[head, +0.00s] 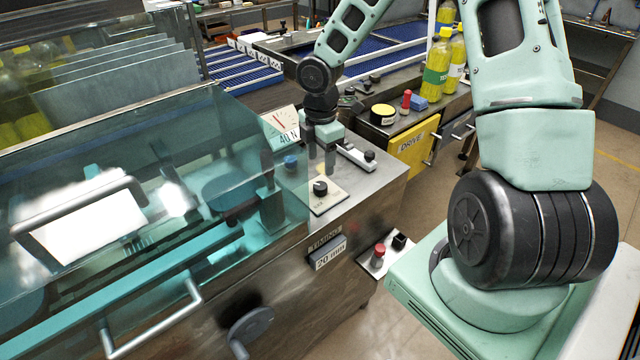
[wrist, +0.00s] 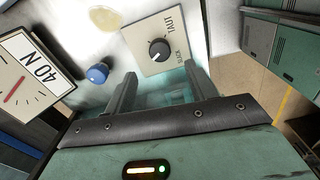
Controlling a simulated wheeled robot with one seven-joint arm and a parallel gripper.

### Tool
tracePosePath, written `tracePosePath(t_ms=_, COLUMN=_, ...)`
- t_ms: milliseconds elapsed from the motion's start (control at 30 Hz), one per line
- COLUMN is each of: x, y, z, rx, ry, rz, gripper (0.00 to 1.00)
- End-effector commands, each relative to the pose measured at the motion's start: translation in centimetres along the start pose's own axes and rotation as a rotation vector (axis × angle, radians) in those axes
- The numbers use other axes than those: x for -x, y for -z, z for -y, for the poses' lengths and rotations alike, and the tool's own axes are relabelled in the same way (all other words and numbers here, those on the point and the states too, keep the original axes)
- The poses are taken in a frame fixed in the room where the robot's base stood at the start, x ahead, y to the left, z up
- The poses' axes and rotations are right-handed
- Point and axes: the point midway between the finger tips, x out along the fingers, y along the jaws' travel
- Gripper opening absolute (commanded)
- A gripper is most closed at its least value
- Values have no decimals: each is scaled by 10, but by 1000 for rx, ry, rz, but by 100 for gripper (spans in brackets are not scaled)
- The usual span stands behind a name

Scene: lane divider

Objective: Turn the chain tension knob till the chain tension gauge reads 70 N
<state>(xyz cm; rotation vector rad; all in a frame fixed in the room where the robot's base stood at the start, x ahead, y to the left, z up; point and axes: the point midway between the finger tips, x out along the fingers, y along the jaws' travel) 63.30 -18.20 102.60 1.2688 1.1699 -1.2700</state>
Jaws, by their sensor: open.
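The chain tension gauge (head: 283,125) is a white dial with a red needle and the text 40 N. It also shows at the left of the wrist view (wrist: 30,75). The black knob (wrist: 159,50) sits on a pale plate lettered TAUT and SLACK, so it appears to be the chain tension knob. In the head view, a black knob on a pale plate (head: 320,187) stands below my gripper (head: 322,162) on the steel top. In the wrist view, my gripper (wrist: 160,76) is open and empty, its fingers pointing toward the knob plate. The knob is not between the fingers.
A blue knob (wrist: 97,74) stands between gauge and plate. A lever slide (head: 356,156) lies to the right. The teal guard (head: 150,190) with its handles fills the left. A 20 mm display (head: 330,254) and red button (head: 379,250) are on the front. Bottles (head: 438,62) stand behind.

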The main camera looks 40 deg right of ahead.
Motion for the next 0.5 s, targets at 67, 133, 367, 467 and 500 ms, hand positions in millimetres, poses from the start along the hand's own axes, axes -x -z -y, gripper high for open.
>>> tracePosePath(t_ms=67, x=-19, y=1, z=1, rx=2, ry=4, rz=-1, gripper=56)
tracePosePath(t_ms=133, x=-33, y=1, z=1, rx=3, ry=4, rz=-1, gripper=56)
tracePosePath(t_ms=367, x=-70, y=1, z=0, rx=2, ry=2, rz=0, gripper=56)
tracePosePath(t_ms=467, x=-80, y=1, z=0, rx=1, ry=0, rz=0, gripper=56)
tracePosePath(t_ms=500, x=-82, y=1, z=0, rx=1, ry=1, rz=0, gripper=56)
